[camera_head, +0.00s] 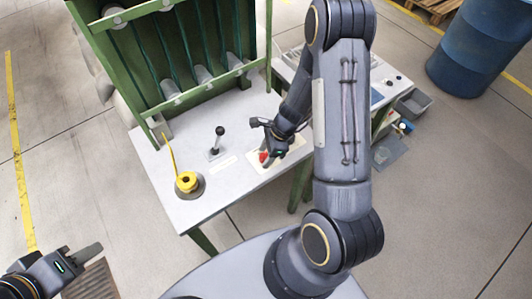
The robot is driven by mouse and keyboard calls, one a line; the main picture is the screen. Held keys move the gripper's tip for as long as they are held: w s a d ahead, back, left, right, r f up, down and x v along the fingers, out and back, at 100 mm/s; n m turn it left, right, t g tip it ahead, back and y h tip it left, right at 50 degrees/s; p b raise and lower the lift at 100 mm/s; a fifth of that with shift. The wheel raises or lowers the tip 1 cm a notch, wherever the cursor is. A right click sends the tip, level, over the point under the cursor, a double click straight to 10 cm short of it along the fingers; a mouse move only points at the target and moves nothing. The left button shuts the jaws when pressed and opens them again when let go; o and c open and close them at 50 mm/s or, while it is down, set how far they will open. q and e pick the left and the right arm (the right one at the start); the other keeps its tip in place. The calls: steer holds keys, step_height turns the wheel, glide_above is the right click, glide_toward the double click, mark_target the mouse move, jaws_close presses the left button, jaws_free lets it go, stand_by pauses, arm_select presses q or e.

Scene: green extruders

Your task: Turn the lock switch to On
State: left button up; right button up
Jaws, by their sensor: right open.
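A red knob (263,157), which looks like the lock switch, sits on a pale plate (258,167) on the white table. My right gripper (269,151) reaches down over this plate from the back right, with its fingers right at the red knob. It is open, and its fingers and wrist cover part of the knob and plate. I cannot tell whether the fingers touch the knob, and its setting is too small to read. My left gripper (82,256) is at the lower left, off the table and away from the switch; its jaws cannot be judged.
A black-knobbed lever (217,141) and a yellow part with an upright rod (187,182) stand on the white table (200,209), left of the switch. A green frame (142,70) with several grey cylinders rises behind. A blue barrel (478,50) stands at the far right.

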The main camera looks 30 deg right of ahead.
steer(key=shift+c, duration=0.4)
steer(key=c, duration=0.9)
